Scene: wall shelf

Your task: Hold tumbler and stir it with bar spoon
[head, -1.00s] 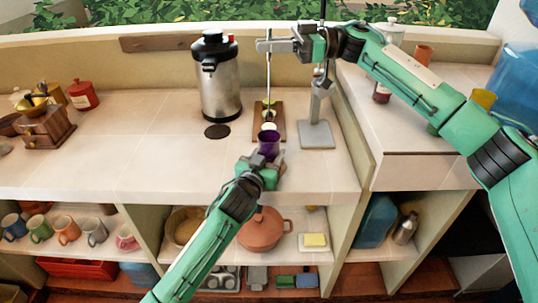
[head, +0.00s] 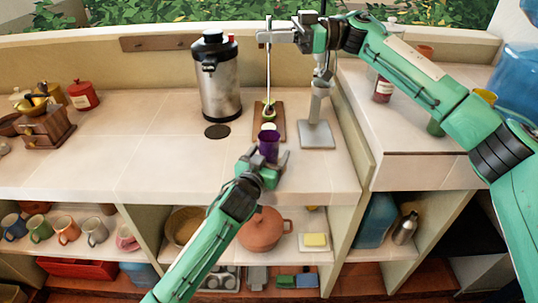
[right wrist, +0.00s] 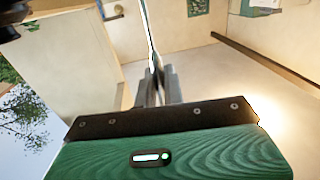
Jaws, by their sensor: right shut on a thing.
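The purple tumbler (head: 268,148) stands upright near the front edge of the counter. My left gripper (head: 266,160) is at the tumbler's near side, its fingers spread apart around its lower part; contact is not clear. My right gripper (head: 266,36) is shut on the bar spoon (head: 268,72), high above the counter. The spoon hangs nearly vertical, its lower end in front of the board in the picture and apart from the tumbler. The right wrist view shows the fingers (right wrist: 158,88) closed on the thin spoon shaft (right wrist: 150,35).
A wooden board (head: 279,128) with green and pale items lies behind the tumbler. A grey press stand (head: 318,135) is to its right, a steel dispenser (head: 219,85) to its left. The counter's left middle is clear. Shelves below hold mugs and a pot (head: 262,229).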

